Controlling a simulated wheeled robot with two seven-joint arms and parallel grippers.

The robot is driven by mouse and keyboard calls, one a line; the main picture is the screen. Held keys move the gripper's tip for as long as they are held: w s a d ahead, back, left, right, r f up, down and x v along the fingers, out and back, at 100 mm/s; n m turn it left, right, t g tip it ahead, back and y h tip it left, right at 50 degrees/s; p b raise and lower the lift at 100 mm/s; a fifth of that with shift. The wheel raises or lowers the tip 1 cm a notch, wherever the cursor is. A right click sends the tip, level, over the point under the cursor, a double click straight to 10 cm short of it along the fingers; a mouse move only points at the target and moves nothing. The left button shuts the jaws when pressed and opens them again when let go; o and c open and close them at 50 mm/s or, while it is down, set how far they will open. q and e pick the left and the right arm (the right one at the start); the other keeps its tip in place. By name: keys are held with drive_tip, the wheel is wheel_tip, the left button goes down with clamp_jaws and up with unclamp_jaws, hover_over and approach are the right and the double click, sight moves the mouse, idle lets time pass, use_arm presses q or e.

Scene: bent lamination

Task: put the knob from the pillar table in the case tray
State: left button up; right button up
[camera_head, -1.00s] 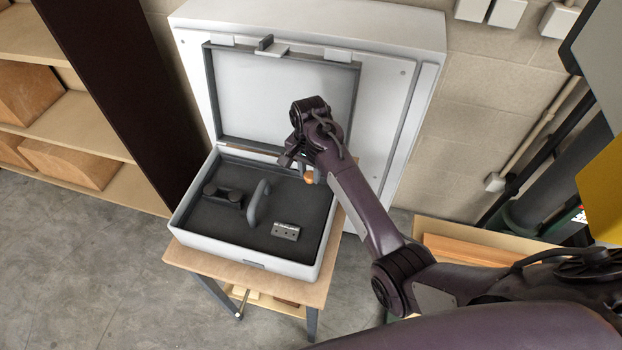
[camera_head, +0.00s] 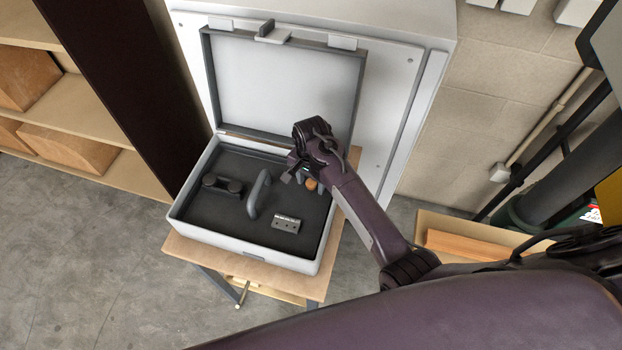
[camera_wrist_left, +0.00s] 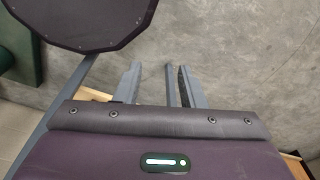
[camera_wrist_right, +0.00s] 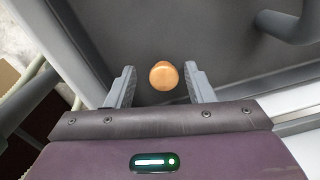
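The case tray (camera_head: 190,234) is the open grey case with a dark lining, its lid (camera_head: 285,80) raised at the back. The orange-brown knob (camera_head: 310,184) shows at the case's back right, below my right gripper (camera_head: 300,176). In the right wrist view the knob (camera_wrist_right: 164,76) sits between the tips of my right gripper (camera_wrist_right: 160,72), with a gap on each side, over the dark lining. Whether it rests on the lining is hard to tell. My left gripper (camera_wrist_left: 158,75) is open and empty above the floor, outside the head view. I cannot make out the pillar table.
The tray holds a dark two-knobbed part (camera_head: 222,186), a grey curved handle (camera_head: 258,194) and a small metal block (camera_head: 286,223). The case stands on a small wooden table (camera_head: 215,260). Shelves (camera_head: 70,160) stand left; a white cabinet (camera_head: 410,100) stands behind.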

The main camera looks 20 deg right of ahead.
sight(311, 184)
drive_tip(key=shift+w, duration=0.1)
drive_tip(key=shift+r, duration=0.1)
use_arm(q)
drive_tip(key=f+b, duration=0.1)
drive_tip(key=s+f+b, duration=0.1)
drive_tip(key=f+b, duration=0.1)
drive_tip(key=shift+s+a, duration=0.1)
drive_tip(key=shift+s, duration=0.05)
use_arm(e)
wheel_tip(311, 184, up, 12)
idle(0.5)
